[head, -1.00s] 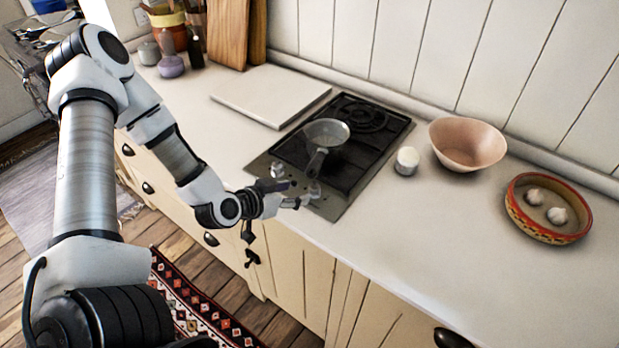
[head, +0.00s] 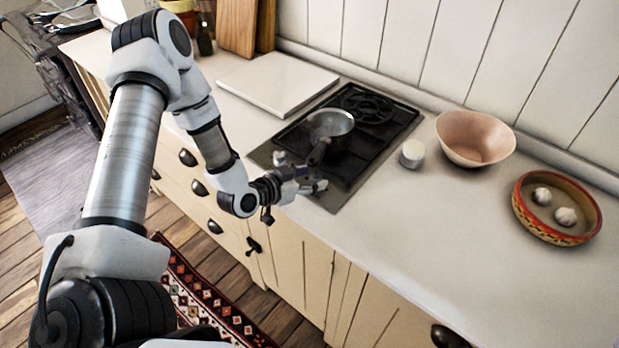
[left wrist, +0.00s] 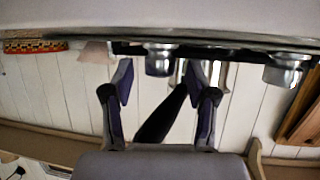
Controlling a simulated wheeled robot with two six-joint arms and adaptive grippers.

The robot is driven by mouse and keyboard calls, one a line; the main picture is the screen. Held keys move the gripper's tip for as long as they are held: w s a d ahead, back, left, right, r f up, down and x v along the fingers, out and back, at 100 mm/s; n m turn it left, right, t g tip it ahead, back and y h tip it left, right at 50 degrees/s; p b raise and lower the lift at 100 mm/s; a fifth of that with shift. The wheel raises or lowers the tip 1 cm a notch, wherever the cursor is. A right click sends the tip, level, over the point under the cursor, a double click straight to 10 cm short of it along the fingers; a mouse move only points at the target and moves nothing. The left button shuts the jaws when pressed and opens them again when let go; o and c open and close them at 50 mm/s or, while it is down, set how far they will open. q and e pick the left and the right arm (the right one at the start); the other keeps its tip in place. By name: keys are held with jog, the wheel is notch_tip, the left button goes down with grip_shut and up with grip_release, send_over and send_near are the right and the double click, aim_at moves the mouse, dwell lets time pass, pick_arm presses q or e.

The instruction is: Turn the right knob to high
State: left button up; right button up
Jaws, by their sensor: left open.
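The right knob (head: 319,186) is a small metal knob on the front edge of the black hob. It shows in the left wrist view (left wrist: 159,62), where the picture is upside down, lying between the lines of the two fingers. The left knob (head: 280,157) also shows there at the right (left wrist: 286,70). My left gripper (head: 306,180) is open in front of the right knob; its two fingers (left wrist: 160,88) are spread and hold nothing. Whether a finger touches the knob I cannot tell. The knob's marking is too small to read. My right gripper is out of view.
A pan (head: 331,123) stands on the hob (head: 352,160), its dark handle pointing to the front near my gripper. A white jar (head: 412,154), a pink bowl (head: 474,140) and a patterned dish (head: 522,205) stand to the right. A white board (head: 277,83) lies left. The front right counter is clear.

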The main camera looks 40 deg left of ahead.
pick_arm(q)
grip_shut()
jog(key=shift+w+d, duration=0.1)
jog(key=shift+d+f+n+y+b, duration=0.1)
jog(key=shift+f+n+y+b, duration=0.15)
jog(key=shift+n+y+b, duration=0.55)
jog(key=n+y+b, duration=0.1)
jog(key=b, duration=0.1)
jog(key=n+y+b, duration=0.1)
jog(key=b, duration=0.1)
jog(key=shift+d+y, duration=0.3)
jog(key=shift+y, duration=0.1)
jog(key=shift+d+r+n+y+b, duration=0.1)
jog(key=shift+n+y+b, duration=0.65)
jog(key=shift+n+y, duration=0.05)
jog(key=shift+r+n+g+y+b, duration=0.15)
jog(key=shift+n+g+y+b, duration=0.2)
jog(key=shift+n+y, duration=0.6)
jog(key=shift+y, duration=0.35)
